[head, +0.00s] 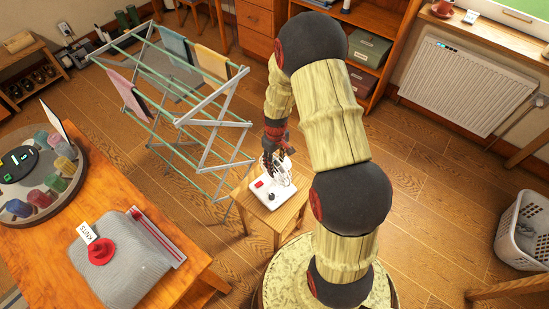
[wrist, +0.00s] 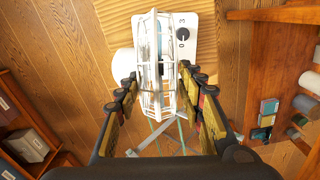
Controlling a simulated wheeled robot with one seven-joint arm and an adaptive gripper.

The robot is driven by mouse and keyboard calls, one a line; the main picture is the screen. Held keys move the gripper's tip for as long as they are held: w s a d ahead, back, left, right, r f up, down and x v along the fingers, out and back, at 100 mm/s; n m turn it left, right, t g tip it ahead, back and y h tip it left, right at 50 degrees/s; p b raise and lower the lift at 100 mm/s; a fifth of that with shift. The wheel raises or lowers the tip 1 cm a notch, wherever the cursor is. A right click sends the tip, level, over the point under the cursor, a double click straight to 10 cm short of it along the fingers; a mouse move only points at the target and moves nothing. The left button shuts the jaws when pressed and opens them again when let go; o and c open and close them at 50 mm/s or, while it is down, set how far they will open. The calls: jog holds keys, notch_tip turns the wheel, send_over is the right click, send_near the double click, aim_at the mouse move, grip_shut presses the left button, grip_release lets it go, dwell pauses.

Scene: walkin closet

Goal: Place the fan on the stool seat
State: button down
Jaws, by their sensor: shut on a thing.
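The fan (head: 272,190) is white, with a wire cage and a flat base with a red patch on top. In the head view its base is over the seat of the small wooden stool (head: 291,216); I cannot tell whether it rests fully on it. My gripper (head: 276,157) is above the stool, at the fan's cage. In the wrist view the fan's cage (wrist: 160,62) stands between the two fingers of my gripper (wrist: 158,78), which is shut on it. The base with its dial shows beyond, against the light wood of the stool seat (wrist: 207,55).
A drying rack (head: 205,122) with hanging cloths stands left of the stool. A wooden table (head: 50,262) with a folded grey garment and a round tray is at the lower left. A laundry basket (head: 522,230) is at the right. Floor between stool and radiator (head: 460,85) is clear.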

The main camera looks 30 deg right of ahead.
jog(key=shift+w, duration=0.15)
jog(key=c, duration=1.6)
grip_release()
jog(key=shift+f, duration=0.15)
jog(key=o, duration=0.4)
jog(key=shift+c, duration=0.2)
jog(key=shift+o, duration=0.5)
